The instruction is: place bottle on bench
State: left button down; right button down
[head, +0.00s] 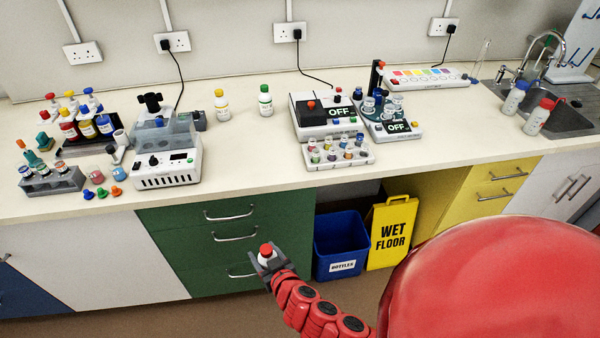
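The bottle (266,251) has a red cap and a pale body, mostly hidden by the gripper. My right gripper (267,259), on a red arm from the lower right, is shut around it. It holds the bottle upright in front of the green drawers, below the level of the bench top. The bench (245,155) is a long cream worktop. A yellow-capped bottle (222,107) and a green-capped bottle (265,102) stand at its back. My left gripper is not in view.
A white device (167,170) stands left, with bottle racks beyond it. A vial rack (340,155) and machines marked OFF stand right of centre. Bare bench lies between. Below are a blue bin (341,240) and a yellow wet floor sign (391,235). A sink (560,115) is far right.

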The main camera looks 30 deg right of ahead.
aim_at(460, 124)
jog(key=k+l+z, duration=0.1)
jog(key=l, duration=1.2)
jog(key=k+l, duration=0.15)
jog(key=l, duration=1.15)
jog(key=k+l+z, duration=0.15)
jog(key=l, duration=1.15)
jog(key=i, duration=0.05)
